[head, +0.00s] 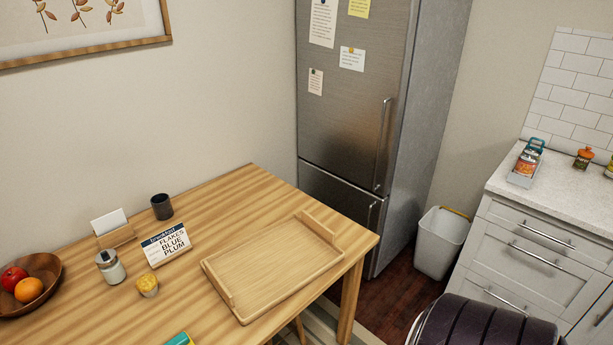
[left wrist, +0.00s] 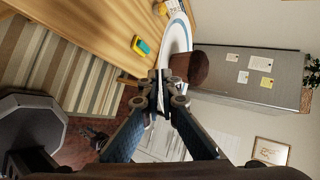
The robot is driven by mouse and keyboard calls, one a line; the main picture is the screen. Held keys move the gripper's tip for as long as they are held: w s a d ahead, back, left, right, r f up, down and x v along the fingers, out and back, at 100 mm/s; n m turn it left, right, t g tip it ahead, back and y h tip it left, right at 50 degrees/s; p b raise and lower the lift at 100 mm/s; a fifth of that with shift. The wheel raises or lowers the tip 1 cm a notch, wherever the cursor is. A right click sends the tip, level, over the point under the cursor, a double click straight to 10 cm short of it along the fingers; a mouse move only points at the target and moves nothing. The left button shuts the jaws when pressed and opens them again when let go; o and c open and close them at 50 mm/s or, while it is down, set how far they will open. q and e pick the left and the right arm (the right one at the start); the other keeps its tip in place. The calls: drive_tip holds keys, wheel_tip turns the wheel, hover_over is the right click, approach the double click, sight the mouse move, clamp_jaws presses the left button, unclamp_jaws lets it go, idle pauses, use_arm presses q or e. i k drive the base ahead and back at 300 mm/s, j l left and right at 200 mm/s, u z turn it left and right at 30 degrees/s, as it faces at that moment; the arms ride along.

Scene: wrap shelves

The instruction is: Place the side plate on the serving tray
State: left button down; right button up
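The serving tray (head: 273,264) is a light wooden rectangle with raised ends. It lies empty on the right part of the table in the head view. The side plate (left wrist: 181,32), white with a blue band, shows steeply tilted in the left wrist view, reaching up from my left fingertips. My left gripper (left wrist: 163,88) is closed at the plate's near edge and appears to hold it; the exact contact is partly hidden by the fingers.
A fridge (head: 345,120) stands behind the table. A bin (head: 440,243) sits by the counter (head: 575,190).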

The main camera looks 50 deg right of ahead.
sight(266, 266)
drive_tip(key=l+z, duration=0.35)
drive_tip(key=i+l+z, duration=0.15)
drive_tip(key=l+z, duration=0.25)
drive_tip(key=i+l, duration=0.1)
drive_tip(key=l, duration=0.4)
